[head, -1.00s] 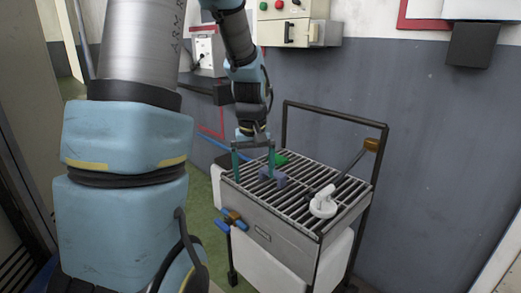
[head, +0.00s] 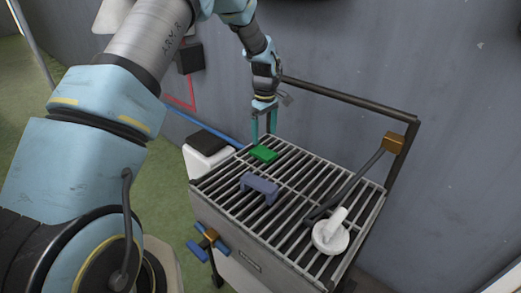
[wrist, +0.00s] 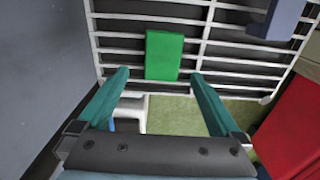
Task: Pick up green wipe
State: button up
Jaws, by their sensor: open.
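The green wipe (head: 264,153) is a small flat green block lying on the slatted grill top of the cart (head: 222,207), near its back left edge. In the wrist view the green wipe (wrist: 164,55) lies ahead of the fingertips, roughly centred between them. My gripper (head: 264,137) is open and empty, its two teal fingers pointing down just behind the wipe in the head view. In the wrist view my gripper (wrist: 160,82) has its fingers spread wider than the wipe. I cannot tell the exact height of the fingertips above the grill.
A purple-grey handle-shaped block (head: 260,187) sits on the grill in front of the wipe. A white round part (head: 331,237) with a stem sits at the right. A black rail (head: 345,97) rises behind the cart, and the grey wall (head: 440,120) stands close beyond.

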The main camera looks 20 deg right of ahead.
aim_at(263, 151)
jog(key=shift+a+f+p, duration=0.15)
jog(key=shift+f+p, duration=1.15)
jog(key=shift+f, duration=2.05)
jog(key=shift+c, duration=0.2)
jog(key=c, duration=1.2)
jog(key=shift+r, duration=0.1)
notch_tip(263, 151, up, 10)
jog(key=b, duration=0.3)
